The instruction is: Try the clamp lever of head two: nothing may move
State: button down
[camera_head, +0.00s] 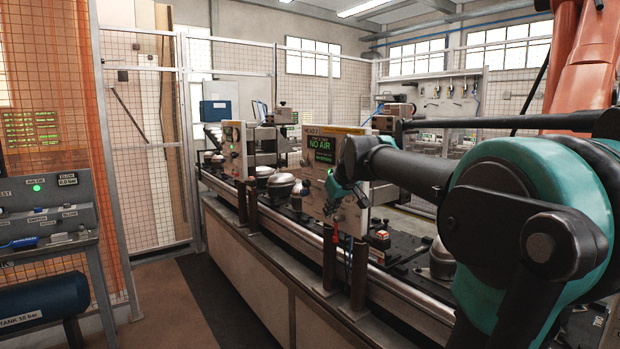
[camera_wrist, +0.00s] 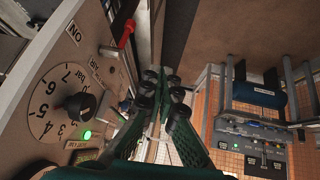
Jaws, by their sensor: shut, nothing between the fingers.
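The panel of head two (camera_head: 318,178) stands on the line in the head view. Its green display (camera_head: 319,143) reads NO AIR. A red-handled lever (camera_wrist: 126,34) projects from the panel beside an ON mark in the wrist view; red also shows low on the panel (camera_head: 334,236) in the head view. I cannot tell whether this is the clamp lever. My gripper (camera_wrist: 162,90) is shut and empty, its fingers close together, to the right of the panel face and apart from the red lever. In the head view my wrist partly hides the panel.
A round bar dial with a black knob (camera_wrist: 80,107) and a lit green lamp (camera_wrist: 87,135) are on the panel. Dark posts (camera_head: 358,275) stand before the line. A grey console (camera_head: 45,215) and blue tank (camera_head: 40,303) stand at left. The aisle floor (camera_head: 165,305) is clear.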

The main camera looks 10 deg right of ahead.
aim_at(307, 182)
jog(key=w+r+n, duration=0.1)
jog(key=w+r, duration=0.1)
jog(key=r, duration=0.6)
jog(key=w+a+r+n+t, duration=0.1)
jog(key=w+r, duration=0.2)
jog(key=r, duration=0.6)
jog(key=shift+a+y, duration=0.15)
jog(key=shift+y, duration=0.25)
jog(key=shift+w, duration=0.1)
jog(key=x, duration=1.3)
jog(key=shift+w+f, duration=0.1)
jog(key=shift+w, duration=0.35)
jog(key=shift+a+f+t, duration=0.1)
jog(key=shift+a+t, duration=0.05)
jog(key=shift+t, duration=0.15)
jog(key=shift+s+a+f+h, duration=0.1)
jog(key=shift+f+h, duration=0.05)
jog(key=shift+h, duration=0.15)
